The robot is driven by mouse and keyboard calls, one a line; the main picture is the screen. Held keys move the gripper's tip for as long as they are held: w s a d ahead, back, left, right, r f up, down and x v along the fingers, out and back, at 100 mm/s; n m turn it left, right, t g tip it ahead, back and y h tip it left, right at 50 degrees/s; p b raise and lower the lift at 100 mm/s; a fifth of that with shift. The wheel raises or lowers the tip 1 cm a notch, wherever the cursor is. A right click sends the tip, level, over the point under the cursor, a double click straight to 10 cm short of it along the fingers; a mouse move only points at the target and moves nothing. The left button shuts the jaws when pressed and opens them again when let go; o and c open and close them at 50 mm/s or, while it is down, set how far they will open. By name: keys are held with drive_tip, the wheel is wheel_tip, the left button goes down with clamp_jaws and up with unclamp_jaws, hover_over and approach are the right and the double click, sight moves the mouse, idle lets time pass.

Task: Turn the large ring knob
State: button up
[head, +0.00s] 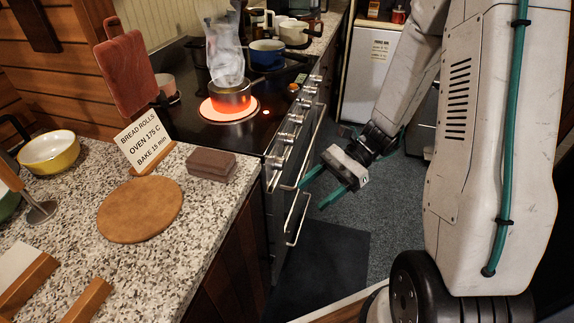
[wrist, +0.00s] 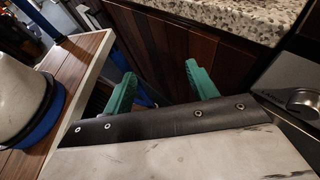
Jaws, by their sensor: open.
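A row of metal knobs (head: 287,136) runs along the front of the stove (head: 262,137) in the head view. They are small there, and I cannot tell which one is the large ring knob. One round metal knob (wrist: 305,102) shows at the right edge of the wrist view, to the right of my fingers. My gripper (head: 313,196) has two green fingers, spread apart with nothing between them. It is in front of the oven, near the door handle (head: 298,217); whether it touches the handle is unclear. The open fingers also show in the wrist view (wrist: 160,72).
A steaming pot (head: 231,97) stands on a glowing burner. A speckled counter (head: 75,218) holds a sign (head: 145,141) reading bread rolls, oven 175 C, bake 15 min, and a round board (head: 140,209).

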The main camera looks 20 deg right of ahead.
drive_tip(key=w+d+f+m+t+y, duration=0.2)
drive_tip(key=w+d+f+m+t, duration=0.2)
drive_tip(key=w+f+m+t, duration=0.85)
drive_tip(key=m+t+h, duration=0.1)
drive_tip(key=m, duration=0.5)
approach(284, 164)
drive_tip(key=x, duration=0.9)
drive_tip(key=shift+f, duration=0.1)
drive_tip(key=c, duration=1)
